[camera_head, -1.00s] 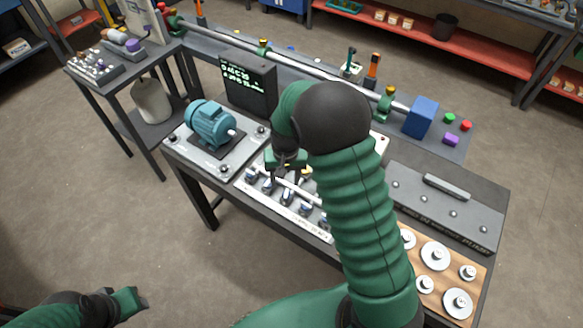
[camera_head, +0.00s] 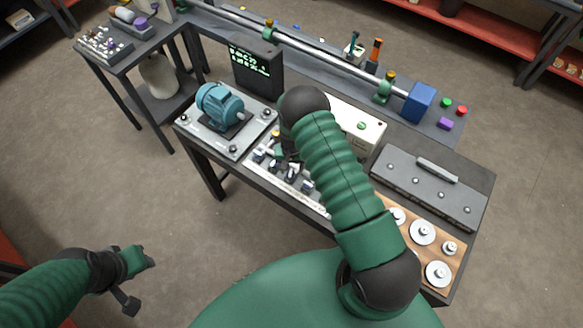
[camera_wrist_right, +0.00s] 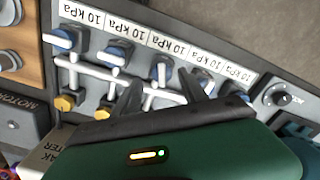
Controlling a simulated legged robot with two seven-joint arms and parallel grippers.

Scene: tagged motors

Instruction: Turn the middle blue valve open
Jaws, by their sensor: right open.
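The valve panel (camera_head: 318,206) is a pale strip at the table's front edge with a row of blue-handled valves. In the right wrist view the middle blue valve (camera_wrist_right: 162,72) lies between the two dark fingers of my right gripper (camera_wrist_right: 163,80). The fingers are apart, one on each side of it; I cannot tell whether they touch it. In the head view my right gripper (camera_head: 284,165) is over the panel, partly hidden by my arm. My left gripper (camera_head: 136,275) hangs at the lower left, away from the table; its finger gap is unclear.
Neighbouring blue valves (camera_wrist_right: 112,55) stand close on both sides, joined by a white pipe (camera_wrist_right: 90,68). A teal motor (camera_head: 218,106) sits on a plate to the left. A dark screen (camera_head: 255,68) stands behind. A wooden board with discs (camera_head: 408,228) lies right.

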